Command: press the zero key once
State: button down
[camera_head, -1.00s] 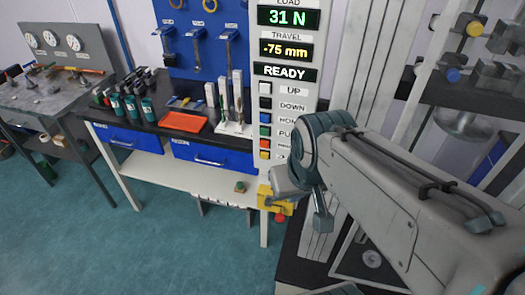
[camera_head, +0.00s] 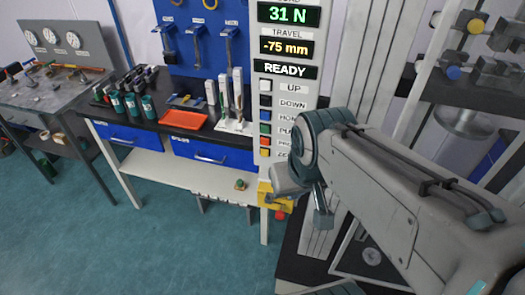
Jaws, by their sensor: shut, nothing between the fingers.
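The key panel (camera_head: 305,88) of the tester stands upright at the centre. Its zero key (camera_head: 265,153) is the lowest, a yellow-orange key; its label is mostly covered by my arm. The display (camera_head: 286,70) above the keys reads READY, with 31 N and -75 mm. My arm reaches in from the lower right, and its teal-ringed joint stands in front of the panel's lower right, just right of the zero key. My gripper's fingers cannot be made out; they seem hidden by my wrist and arm. I cannot tell whether anything touches the key.
A yellow box with a red button (camera_head: 279,215) sits below the panel. The black bench (camera_head: 165,125) to the left holds an orange tray (camera_head: 184,120), bottles and upright tools. A second bench with gauges (camera_head: 48,37) stands far left. The floor in front is clear.

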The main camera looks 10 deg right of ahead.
aim_at(265, 153)
jog(key=z, duration=2.05)
jog(key=k, duration=0.55)
jog(key=u, duration=0.65)
